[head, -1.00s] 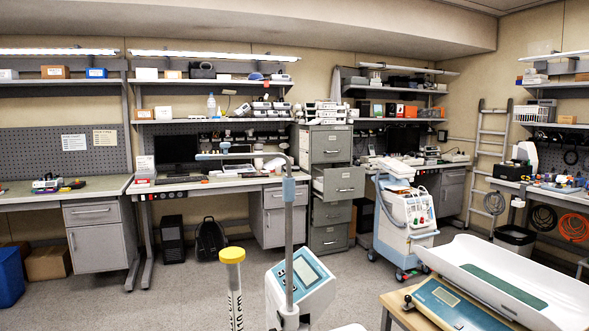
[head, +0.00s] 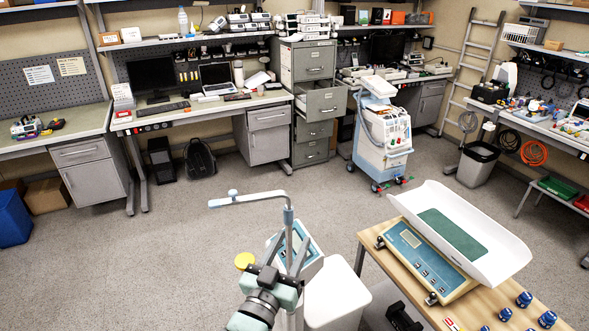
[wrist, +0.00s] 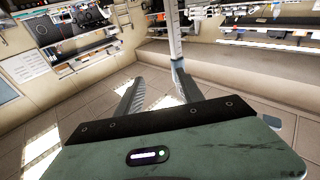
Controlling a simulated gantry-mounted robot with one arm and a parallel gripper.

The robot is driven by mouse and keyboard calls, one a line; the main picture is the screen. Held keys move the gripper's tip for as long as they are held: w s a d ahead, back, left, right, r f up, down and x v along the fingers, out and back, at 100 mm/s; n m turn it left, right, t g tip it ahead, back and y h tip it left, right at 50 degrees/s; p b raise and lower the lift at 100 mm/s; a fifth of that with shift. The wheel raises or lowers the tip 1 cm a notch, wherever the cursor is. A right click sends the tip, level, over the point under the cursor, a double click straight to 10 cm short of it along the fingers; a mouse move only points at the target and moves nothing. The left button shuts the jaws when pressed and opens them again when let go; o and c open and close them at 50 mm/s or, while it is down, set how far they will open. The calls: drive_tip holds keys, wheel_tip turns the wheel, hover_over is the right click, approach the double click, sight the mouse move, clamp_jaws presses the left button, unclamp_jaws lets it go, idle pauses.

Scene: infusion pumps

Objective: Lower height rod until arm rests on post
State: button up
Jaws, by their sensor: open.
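The height rod (head: 289,240) is a thin grey upright with a blue-grey collar near its top. Its horizontal arm (head: 255,198) reaches left and ends in a pale blue tip. A post with a yellow cap (head: 243,260) stands below the arm, with a clear gap between them; the rest of it is hidden by my gripper. My gripper (head: 294,249) is open at the rod, below the collar. In the wrist view, a grey upright with a collar (wrist: 176,64) shows by the right fingertip of my gripper (wrist: 158,77). I cannot tell whether it lies between the fingers.
A scale display (head: 308,247) is behind the rod, partly hidden. A white container (head: 337,298) stands right of it. A wooden table (head: 368,237) with a baby scale (head: 428,262) is close on the right. The floor to the left (head: 130,265) is clear.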

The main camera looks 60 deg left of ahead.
drive_tip(key=shift+s+a+r+g+h+p, duration=0.4)
drive_tip(key=shift+s+a+r+g+p, duration=0.3)
drive_tip(key=shift+s+a+r+p, duration=0.4)
drive_tip(key=p+x, duration=0.1)
drive_tip(key=x, duration=0.9)
drive_tip(key=shift+p, duration=0.3)
